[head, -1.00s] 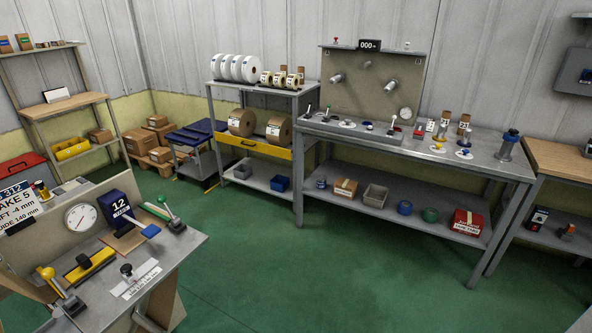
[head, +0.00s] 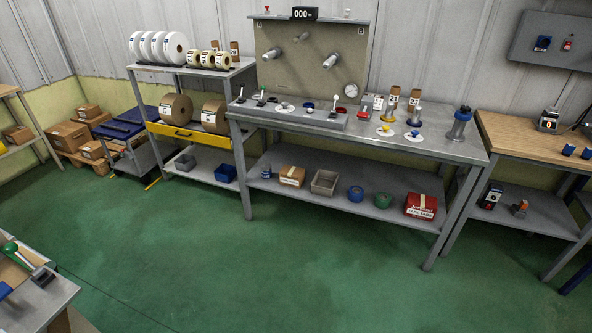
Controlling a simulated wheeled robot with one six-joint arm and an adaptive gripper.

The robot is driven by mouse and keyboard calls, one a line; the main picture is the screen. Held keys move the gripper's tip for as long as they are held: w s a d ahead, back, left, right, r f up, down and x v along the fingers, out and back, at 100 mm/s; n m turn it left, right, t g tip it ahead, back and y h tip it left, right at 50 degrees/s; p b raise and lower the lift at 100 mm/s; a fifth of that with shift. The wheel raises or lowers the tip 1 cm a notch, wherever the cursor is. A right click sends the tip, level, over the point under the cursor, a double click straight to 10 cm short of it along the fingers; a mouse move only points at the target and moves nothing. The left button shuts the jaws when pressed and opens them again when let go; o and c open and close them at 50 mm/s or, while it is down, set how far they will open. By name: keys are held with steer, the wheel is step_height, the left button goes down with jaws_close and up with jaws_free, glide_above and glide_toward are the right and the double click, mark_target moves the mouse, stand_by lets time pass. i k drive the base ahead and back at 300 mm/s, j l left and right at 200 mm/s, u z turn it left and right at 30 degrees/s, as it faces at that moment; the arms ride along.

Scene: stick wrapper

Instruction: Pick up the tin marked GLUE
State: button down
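No lettering reading GLUE is legible in the head view, so I cannot tell which thing is the tin. A small blue-and-white container (head: 266,171) stands at the left end of the long bench's lower shelf. A dark container with a red and white label (head: 491,196) stands on the lower shelf of the wooden-topped bench at the right. Either is too small to read. My gripper is not in view.
The long grey bench (head: 440,148) has a box (head: 291,175), grey bin (head: 324,182), blue roll (head: 355,193), green roll (head: 383,200) and red box (head: 421,206) on its lower shelf. A wooden-topped bench (head: 520,135) adjoins. The green floor (head: 240,265) ahead is clear.

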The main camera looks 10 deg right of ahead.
mark_target(265, 168)
steer(key=i, duration=0.55)
steer(key=i+z, duration=0.15)
steer(key=i, duration=0.35)
steer(key=i+j, duration=0.1)
steer(key=i, duration=0.45)
steer(key=i+j+z, duration=0.15)
steer(key=i, duration=0.4)
steer(key=i+j, duration=0.1)
steer(key=i, duration=0.4)
steer(key=i+j+z, duration=0.15)
steer(key=i, duration=0.4)
steer(key=i+j, duration=0.2)
steer(key=i, duration=0.3)
steer(key=l+z, duration=0.05)
